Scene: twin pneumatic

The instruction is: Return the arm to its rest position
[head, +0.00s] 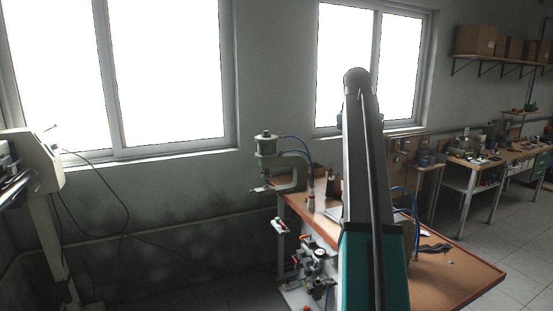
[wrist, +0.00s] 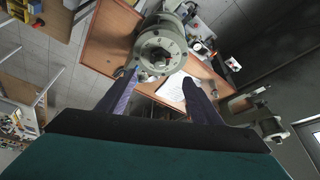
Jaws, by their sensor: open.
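My arm (head: 362,170) rises through the middle of the head view, with a teal lower section and a rounded dark top. My gripper (wrist: 160,92) shows in the wrist view with its two dark fingers spread wide and nothing between them. The fingers point toward the workbench. A pale grey-green machine with a round bolted face (wrist: 160,50) is beyond the fingertips; I cannot tell the exact gap. In the head view my arm hides my gripper, or it is out of frame.
A wooden workbench (head: 455,287) stands around my arm, with a pneumatic press (head: 267,147) on its left. A white paper (wrist: 178,92) lies on the bench. A second bench (head: 490,162) and a shelf with boxes (head: 475,40) are at the right. Floor (head: 525,240) is clear at right.

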